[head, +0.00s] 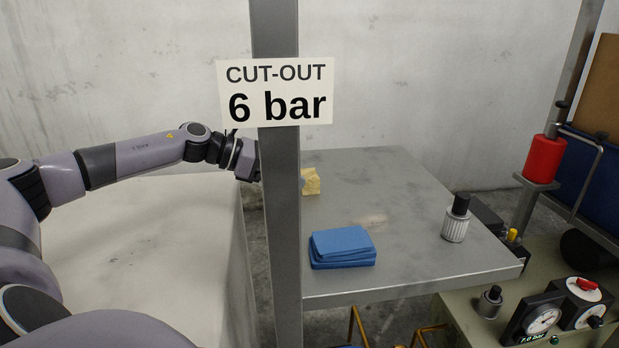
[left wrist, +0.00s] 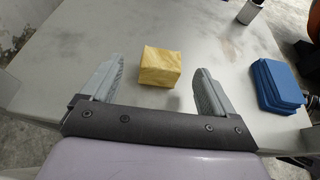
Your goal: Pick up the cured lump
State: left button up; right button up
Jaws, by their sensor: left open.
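The cured lump (head: 311,182) is a small yellow block on the grey metal table (head: 400,190), just right of the upright post in the head view. In the left wrist view the lump (left wrist: 160,67) lies between and a little beyond the two fingers. My left gripper (left wrist: 155,80) is open and empty, with a finger on either side and clear gaps to the lump. In the head view its fingers are mostly hidden behind the post. My right gripper is not in view.
A grey post (head: 285,220) with a "CUT-OUT 6 bar" sign (head: 277,92) stands in front. Folded blue cloths (head: 342,247) and a black-capped ribbed cylinder (head: 456,220) are on the table. A red cylinder (head: 544,158) and gauges (head: 541,321) are at right.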

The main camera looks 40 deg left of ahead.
aim_at(309, 173)
pick_arm(q)
jog(key=p+x, duration=0.1)
jog(key=x, duration=0.3)
jog(key=shift+w+d+f+p, duration=0.25)
jog(key=shift+f+p, duration=0.1)
jog(key=c, duration=1.1)
